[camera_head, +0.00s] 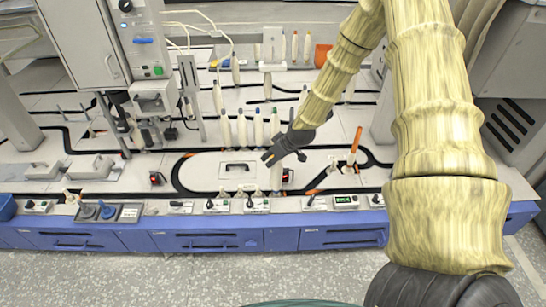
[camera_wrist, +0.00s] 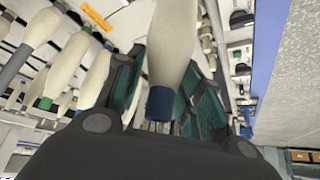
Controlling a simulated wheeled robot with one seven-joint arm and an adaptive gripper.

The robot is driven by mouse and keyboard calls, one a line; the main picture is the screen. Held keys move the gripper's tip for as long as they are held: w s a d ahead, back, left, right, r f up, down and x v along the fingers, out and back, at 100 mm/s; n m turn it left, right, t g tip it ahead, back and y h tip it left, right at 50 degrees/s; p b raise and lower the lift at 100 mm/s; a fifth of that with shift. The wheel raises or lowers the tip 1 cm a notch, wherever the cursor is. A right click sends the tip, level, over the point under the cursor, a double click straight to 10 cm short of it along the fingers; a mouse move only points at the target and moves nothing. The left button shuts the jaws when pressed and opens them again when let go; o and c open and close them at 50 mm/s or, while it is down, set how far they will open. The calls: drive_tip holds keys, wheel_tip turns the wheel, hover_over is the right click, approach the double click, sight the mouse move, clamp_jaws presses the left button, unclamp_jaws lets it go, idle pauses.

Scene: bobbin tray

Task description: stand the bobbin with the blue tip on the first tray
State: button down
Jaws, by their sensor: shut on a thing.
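The bobbin with the blue tip is cream-coloured and shows large in the wrist view (camera_wrist: 173,45); its dark blue tip (camera_wrist: 160,103) lies between my fingers, near the palm. My gripper (camera_wrist: 158,95) is shut on this tip end, and the pale body extends away from the palm. In the head view my gripper (camera_head: 283,152) is above the white worktop, and a pale bobbin (camera_head: 276,177) shows just below it. Several other bobbins (camera_head: 242,128) stand in a row behind and left of my gripper. I cannot tell which surface is the first tray.
A black oval track surrounds a white plate with a dark handle (camera_head: 237,168). An orange stick (camera_head: 356,140) stands to the right. A tall machine (camera_head: 150,90) is at left, and an orange bin (camera_head: 322,55) is at the back. In the wrist view, a green-tipped bobbin (camera_wrist: 44,103) is close on the left.

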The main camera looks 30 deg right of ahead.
drive_tip(key=shift+f, duration=0.45)
drive_tip(key=c, duration=1.2)
unclamp_jaws()
drive_tip(key=p+v, duration=0.9)
drive_tip(key=v, duration=0.2)
idle(0.4)
